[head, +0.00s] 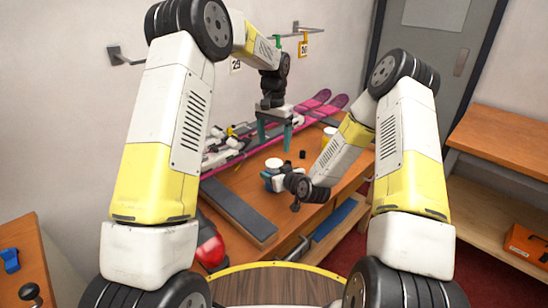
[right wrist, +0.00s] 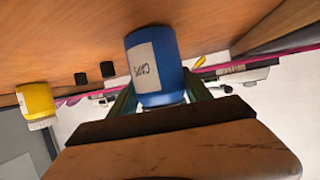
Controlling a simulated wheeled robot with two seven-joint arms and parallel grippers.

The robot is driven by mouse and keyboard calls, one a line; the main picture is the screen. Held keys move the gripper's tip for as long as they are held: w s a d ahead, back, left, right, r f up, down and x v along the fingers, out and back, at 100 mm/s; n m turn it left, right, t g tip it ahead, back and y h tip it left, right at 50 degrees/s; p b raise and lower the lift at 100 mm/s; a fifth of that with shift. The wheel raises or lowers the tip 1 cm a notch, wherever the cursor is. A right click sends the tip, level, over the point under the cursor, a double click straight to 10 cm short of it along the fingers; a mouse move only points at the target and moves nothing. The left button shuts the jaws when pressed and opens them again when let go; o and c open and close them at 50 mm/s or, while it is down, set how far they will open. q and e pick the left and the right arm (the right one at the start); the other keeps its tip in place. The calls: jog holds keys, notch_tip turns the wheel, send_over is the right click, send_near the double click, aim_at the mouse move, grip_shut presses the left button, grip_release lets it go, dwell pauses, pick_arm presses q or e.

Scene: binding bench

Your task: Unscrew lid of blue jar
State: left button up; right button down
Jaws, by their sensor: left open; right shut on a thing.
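The blue jar (head: 268,182) stands on the bench with a white lid (head: 274,163) on top. My right gripper (head: 277,183) is shut on the jar's body from the side. In the right wrist view, which is upside down, the blue jar (right wrist: 155,68) with its white written label sits between the teal fingers, and its lid end is mostly hidden by the gripper. My left gripper (head: 274,137) points down above and behind the jar, open and empty, its two teal fingers apart. It is clear of the lid.
A yellow jar with a white lid (right wrist: 36,103) stands off to one side. Small black pieces (right wrist: 107,69) lie on the bench. Pink skis (head: 312,105) lie along the back. A long dark grey block (head: 238,212) lies at the front left. The bench to the jar's front is mostly clear.

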aim_at(274, 163)
pick_arm(q)
jog(key=m, duration=0.8)
jog(key=shift+m, duration=0.4)
jog(key=m, duration=0.6)
jog(key=shift+m, duration=0.4)
jog(key=m, duration=0.6)
jog(key=shift+m, duration=0.3)
jog(key=m, duration=0.7)
jog(key=shift+r, duration=0.1)
jog(key=shift+f+m, duration=0.3)
jog(key=shift+f, duration=0.2)
notch_tip(274, 163, down, 7)
